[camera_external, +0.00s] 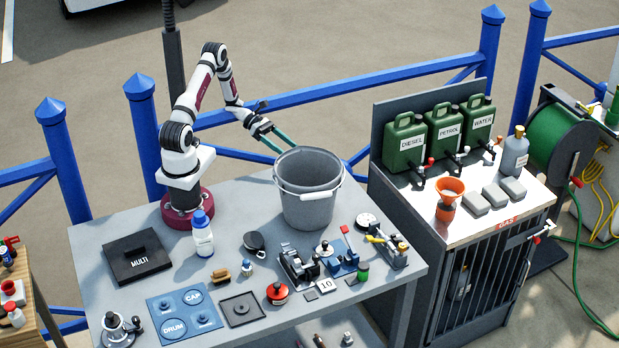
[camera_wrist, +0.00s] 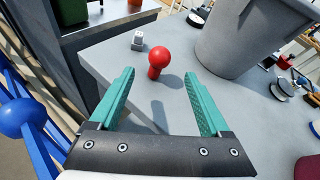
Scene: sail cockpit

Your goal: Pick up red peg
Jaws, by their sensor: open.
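The red peg (camera_wrist: 157,62) stands upright on the grey table in the wrist view, with a round ball head on a short stem. My gripper (camera_wrist: 159,75) is open and empty, its two teal fingers spread to either side of the peg in the picture. The peg appears beyond the fingertips, and I see no contact. In the external view my gripper (camera_external: 276,138) is above the far edge of the table, behind the grey bucket. The peg is not visible there; the bucket seems to hide it.
The grey bucket (camera_wrist: 250,38) stands close to the right of the peg, near the right finger. Blue railing (camera_wrist: 22,120) runs along the left. The external view shows many items on the front of the table (camera_external: 160,225).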

